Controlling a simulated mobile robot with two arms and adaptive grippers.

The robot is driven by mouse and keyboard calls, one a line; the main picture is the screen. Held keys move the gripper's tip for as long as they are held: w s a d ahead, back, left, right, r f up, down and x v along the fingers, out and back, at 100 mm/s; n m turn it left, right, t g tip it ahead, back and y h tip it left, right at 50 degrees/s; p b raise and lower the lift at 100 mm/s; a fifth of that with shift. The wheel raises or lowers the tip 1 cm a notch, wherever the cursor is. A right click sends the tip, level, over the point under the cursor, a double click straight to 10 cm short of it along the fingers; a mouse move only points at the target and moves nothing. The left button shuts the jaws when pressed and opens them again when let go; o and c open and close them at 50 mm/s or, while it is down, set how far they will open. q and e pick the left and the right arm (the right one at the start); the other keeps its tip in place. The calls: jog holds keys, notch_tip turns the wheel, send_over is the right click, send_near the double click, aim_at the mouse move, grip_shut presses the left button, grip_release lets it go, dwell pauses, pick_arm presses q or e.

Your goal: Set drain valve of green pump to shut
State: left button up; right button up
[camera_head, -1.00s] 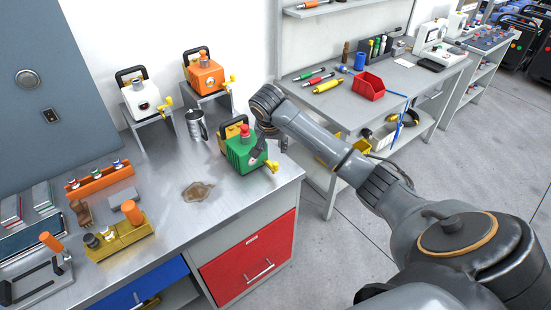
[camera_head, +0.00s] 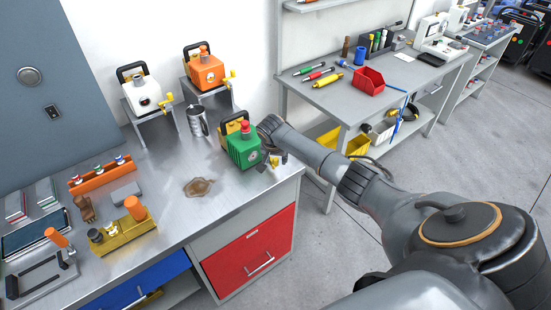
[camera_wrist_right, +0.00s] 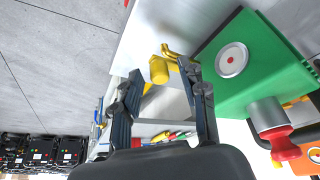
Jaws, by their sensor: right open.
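The green pump (camera_head: 243,151) stands near the right end of the metal workbench, with a red knob on top and a black handle. In the right wrist view its green body (camera_wrist_right: 268,62) fills the right side. Its yellow drain valve (camera_wrist_right: 159,70) sticks out from the pump's lower edge, with a bent stem and a thick end. My right gripper (camera_wrist_right: 161,78) is open, its dark fingers on either side of the valve; I cannot tell whether they touch it. In the head view my right gripper (camera_head: 270,163) is beside the pump's right side and partly hides the valve. My left gripper is not in view.
A white pump (camera_head: 142,96) and an orange pump (camera_head: 206,73) stand on raised stands behind. A metal mug (camera_head: 198,121) is left of the green pump. A brown stain (camera_head: 198,187) marks the bench. A second table (camera_head: 345,100) with a red bin stands to the right.

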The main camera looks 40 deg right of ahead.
grip_shut()
